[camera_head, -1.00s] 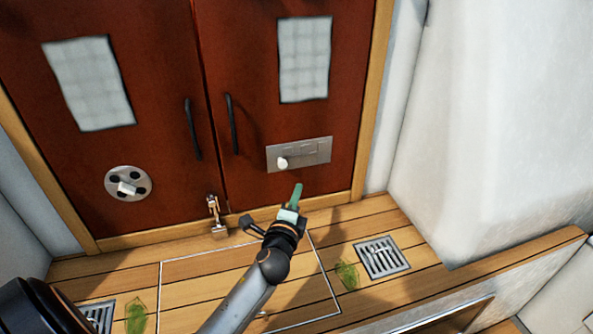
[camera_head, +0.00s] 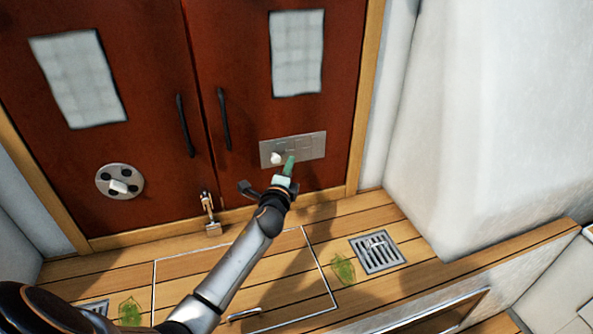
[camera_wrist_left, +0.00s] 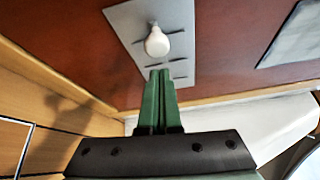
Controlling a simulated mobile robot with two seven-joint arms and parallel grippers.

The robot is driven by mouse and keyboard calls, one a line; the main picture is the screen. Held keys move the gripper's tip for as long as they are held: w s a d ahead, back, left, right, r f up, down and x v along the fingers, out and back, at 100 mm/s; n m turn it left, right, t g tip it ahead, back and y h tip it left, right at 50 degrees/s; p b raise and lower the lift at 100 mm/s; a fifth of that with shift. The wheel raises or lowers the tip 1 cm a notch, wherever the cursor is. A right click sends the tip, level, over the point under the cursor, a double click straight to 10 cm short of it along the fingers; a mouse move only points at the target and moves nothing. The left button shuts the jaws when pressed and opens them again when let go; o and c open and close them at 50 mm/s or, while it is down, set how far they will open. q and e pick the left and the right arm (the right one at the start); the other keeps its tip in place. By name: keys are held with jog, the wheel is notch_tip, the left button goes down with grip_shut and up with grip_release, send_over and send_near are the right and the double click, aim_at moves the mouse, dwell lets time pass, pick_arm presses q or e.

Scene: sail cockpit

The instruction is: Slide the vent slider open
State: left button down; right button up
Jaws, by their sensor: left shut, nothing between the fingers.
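The vent slider's grey metal plate (camera_head: 309,146) is fixed on the lower part of the right red door. Its white knob (camera_head: 275,158) sits at the plate's left end in the head view. My left gripper (camera_head: 290,164) is shut and empty, its green fingers in front of the plate, just right of the knob. In the left wrist view the shut fingertips (camera_wrist_left: 160,74) point at the plate (camera_wrist_left: 178,25), close to the white knob (camera_wrist_left: 157,42). I cannot tell whether they touch it. My right gripper is not in view.
A round vent (camera_head: 120,182) with a white knob is on the left door. Black handles (camera_head: 223,119) and a latch (camera_head: 209,213) are near the door seam. The wooden floor holds a drain grate (camera_head: 377,252) and green leaves (camera_head: 343,268). A white wall stands at right.

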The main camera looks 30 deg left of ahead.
aim_at(276, 162)
pick_arm(q)
jog(key=shift+s+a+r, duration=0.15)
jog(key=shift+s+a, duration=0.35)
jog(key=shift+a, duration=0.05)
jog(key=shift+s, duration=0.1)
jog(key=shift+s+a+p, duration=0.25)
jog(key=shift+a+p, duration=0.05)
jog(key=shift+s+a+p, duration=0.4)
jog(key=shift+s+a, duration=0.3)
jog(key=shift+s, duration=0.1)
